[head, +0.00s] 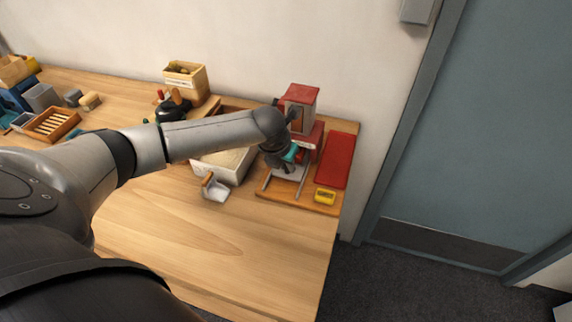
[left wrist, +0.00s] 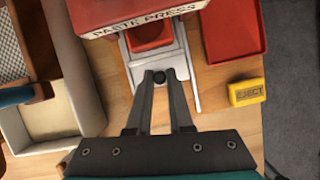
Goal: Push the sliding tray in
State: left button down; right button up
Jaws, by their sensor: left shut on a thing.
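The sliding tray (head: 284,187) is a pale grey plate on rails at the front of the red press (head: 300,97). In the left wrist view the tray (left wrist: 180,70) extends out from under the press front (left wrist: 135,14), which is lettered "PASTE PRESS". A red square piece (left wrist: 150,37) shows at its inner part. My left gripper (head: 287,169) is over the tray's near part. In the left wrist view its fingers (left wrist: 158,77) are shut on a small dark knob (left wrist: 158,75) at the tray's near end. My right gripper is not in view.
A yellow "EJECT" block (left wrist: 246,92) and a red flat tray (head: 337,160) lie right of the sliding tray. A pale box (head: 232,174) and a scoop (head: 215,190) are at its left. The table's front is clear.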

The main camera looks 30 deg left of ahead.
pick_arm(q)
jog(key=w, duration=0.2)
jog(key=shift+w+a+b, duration=0.3)
jog(key=shift+w, duration=0.1)
jog(key=shift+w+a+r, duration=0.1)
jog(key=c, duration=0.8)
grip_release()
jog(key=shift+w, duration=0.15)
jog(key=p+v, duration=0.2)
jog(key=v, duration=1.3)
jog(key=shift+r+p, duration=0.1)
jog(key=shift+p, duration=0.25)
